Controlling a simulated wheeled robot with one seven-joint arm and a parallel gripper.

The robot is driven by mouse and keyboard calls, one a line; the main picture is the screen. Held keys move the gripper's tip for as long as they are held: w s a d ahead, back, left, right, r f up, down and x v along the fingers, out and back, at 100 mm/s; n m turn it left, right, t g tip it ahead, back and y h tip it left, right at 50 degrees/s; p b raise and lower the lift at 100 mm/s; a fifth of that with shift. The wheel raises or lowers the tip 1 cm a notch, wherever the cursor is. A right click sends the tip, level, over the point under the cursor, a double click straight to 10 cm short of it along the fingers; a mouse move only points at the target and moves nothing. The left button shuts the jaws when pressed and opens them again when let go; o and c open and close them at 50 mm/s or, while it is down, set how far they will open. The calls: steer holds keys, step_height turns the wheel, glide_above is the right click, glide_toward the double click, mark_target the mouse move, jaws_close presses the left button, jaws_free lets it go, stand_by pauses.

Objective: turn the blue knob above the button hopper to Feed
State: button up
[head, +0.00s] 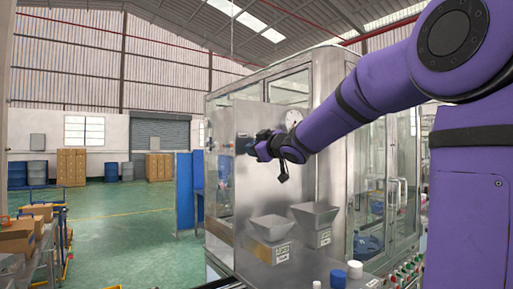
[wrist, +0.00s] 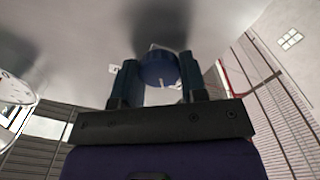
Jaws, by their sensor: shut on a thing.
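The blue knob (wrist: 160,70) sits on the steel panel in the wrist view, with a small pale pointer mark at its upper edge and a small label (wrist: 113,69) to its left. My gripper (wrist: 158,80) has one dark finger on each side of the knob and is shut on it. In the head view my gripper (head: 252,147) reaches the machine's front panel, and the knob is mostly hidden there. Two steel hoppers, one at left (head: 272,222) and one at right (head: 314,213), stand lower on the panel. I cannot read which setting the knob points to.
A round gauge (head: 293,118) is on the panel near my wrist, also at the left of the wrist view (wrist: 14,90). Glass-doored cabinet walls (head: 340,190) stand to the right. Blue and white caps (head: 338,278) are at the bottom. Open green floor (head: 130,225) lies left.

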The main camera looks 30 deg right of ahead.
steer(key=shift+n, duration=1.1)
steer(key=o, duration=0.9)
steer(key=shift+s, duration=0.1)
steer(key=s, duration=1)
steer(key=shift+s+d, duration=0.15)
steer(key=shift+s, duration=0.2)
steer(key=shift+f, duration=0.1)
